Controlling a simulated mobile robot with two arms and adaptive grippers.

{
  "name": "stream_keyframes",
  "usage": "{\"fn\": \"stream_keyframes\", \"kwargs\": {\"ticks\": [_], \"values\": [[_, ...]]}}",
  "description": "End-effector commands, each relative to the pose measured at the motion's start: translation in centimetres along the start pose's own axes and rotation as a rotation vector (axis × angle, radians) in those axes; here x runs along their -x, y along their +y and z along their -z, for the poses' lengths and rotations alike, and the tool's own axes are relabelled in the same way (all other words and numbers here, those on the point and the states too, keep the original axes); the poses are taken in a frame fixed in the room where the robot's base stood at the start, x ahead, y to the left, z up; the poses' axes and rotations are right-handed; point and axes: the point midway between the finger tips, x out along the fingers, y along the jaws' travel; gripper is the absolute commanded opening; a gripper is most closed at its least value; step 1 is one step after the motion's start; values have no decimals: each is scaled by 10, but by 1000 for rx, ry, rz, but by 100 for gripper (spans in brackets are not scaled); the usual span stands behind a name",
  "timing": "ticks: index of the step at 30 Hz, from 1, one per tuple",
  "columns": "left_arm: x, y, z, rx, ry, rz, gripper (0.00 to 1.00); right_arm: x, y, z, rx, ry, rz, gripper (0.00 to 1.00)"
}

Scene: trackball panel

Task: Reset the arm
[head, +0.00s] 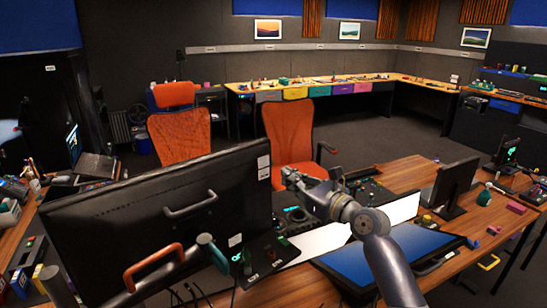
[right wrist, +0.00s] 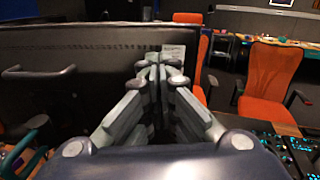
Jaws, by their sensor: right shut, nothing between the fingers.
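My right arm comes in from the lower right of the head view. Its gripper (head: 290,177) hangs above the desk, at the right edge of the big black monitor (head: 150,215). The right wrist view shows the gripper's fingertips (right wrist: 160,66) together with nothing between them. The monitor's back (right wrist: 85,70) lies beyond and to the left of the fingers there. A dark control panel (head: 292,217) with a round part sits on the desk below the gripper, partly hidden by the arm and monitor. My left gripper is not in view.
An orange handle (head: 153,267) stands at the front left. Orange chairs (head: 287,130) are beyond the desk. Open floor (head: 365,145) lies further back.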

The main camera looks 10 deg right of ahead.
Motion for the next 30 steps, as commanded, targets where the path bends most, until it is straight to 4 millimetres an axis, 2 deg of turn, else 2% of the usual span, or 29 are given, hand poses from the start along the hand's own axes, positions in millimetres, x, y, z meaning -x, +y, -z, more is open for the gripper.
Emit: {"fn": "stream_keyframes", "kwargs": {"ticks": [5,8,12,15,17,21,24,30], "values": [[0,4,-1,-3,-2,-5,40,31,46,80,378,164,-75,0],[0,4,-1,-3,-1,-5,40,61,75,129,663,270,-156,0],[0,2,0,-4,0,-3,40,111,110,189,1042,398,-312,0],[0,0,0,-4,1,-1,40,153,132,225,1297,472,-455,0],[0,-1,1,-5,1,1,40,180,145,244,1442,509,-554,0],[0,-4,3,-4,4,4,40,247,169,277,1747,564,-822,0],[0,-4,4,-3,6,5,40,292,182,292,1914,575,-1018,0],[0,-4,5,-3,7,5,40,358,196,303,2105,545,-1332,0]]}}
